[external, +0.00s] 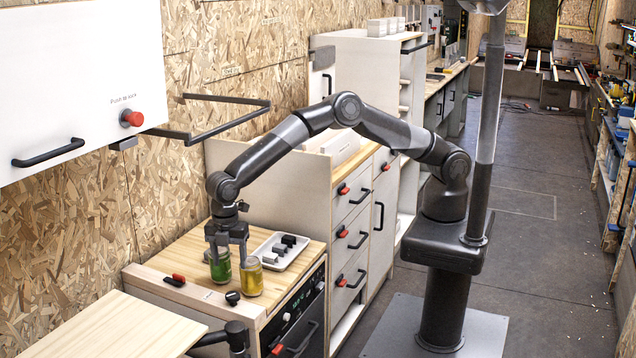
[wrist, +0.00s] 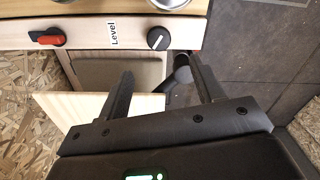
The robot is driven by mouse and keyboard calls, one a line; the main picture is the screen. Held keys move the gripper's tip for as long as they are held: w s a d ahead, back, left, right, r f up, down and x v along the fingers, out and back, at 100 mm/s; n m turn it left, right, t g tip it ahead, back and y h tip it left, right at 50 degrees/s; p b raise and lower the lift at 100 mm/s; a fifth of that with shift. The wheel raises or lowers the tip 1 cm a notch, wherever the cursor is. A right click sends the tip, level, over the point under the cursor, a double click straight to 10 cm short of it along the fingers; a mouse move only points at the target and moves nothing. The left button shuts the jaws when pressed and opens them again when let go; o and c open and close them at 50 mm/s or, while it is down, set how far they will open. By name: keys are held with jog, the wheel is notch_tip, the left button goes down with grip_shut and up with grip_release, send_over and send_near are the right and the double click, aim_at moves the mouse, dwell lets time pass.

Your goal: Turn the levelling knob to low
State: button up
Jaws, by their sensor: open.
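The levelling knob (wrist: 158,39) is round and black with a slanted white mark. It sits on the pale wooden strip beside the "Level" label (wrist: 114,33) in the wrist view, and near the counter's front corner (external: 232,298) in the external view. I cannot tell which setting its mark points to. My gripper (wrist: 158,67) is open and empty. In the wrist view its two fingertips lie just below the knob, one to either side, with no visible contact. In the external view my gripper (external: 228,258) points down and overlaps the jars; its depth is unclear.
A red-and-black switch (wrist: 45,38) is left of the label. A green jar (external: 220,267), a yellow jar (external: 251,279) and a white tray (external: 292,257) with dark and grey pieces stand on the counter. A pale wooden board (external: 110,330) is at the lower left.

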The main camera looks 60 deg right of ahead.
aim_at(233, 294)
notch_tip(233, 294, down, 10)
jog(key=m, duration=1.6)
jog(key=shift+w+f, duration=0.1)
jog(key=shift+f, duration=0.15)
jog(key=shift+c, duration=0.2)
jog(key=c, duration=0.9)
jog(key=shift+c, duration=0.2)
jog(key=shift+n, duration=2.9)
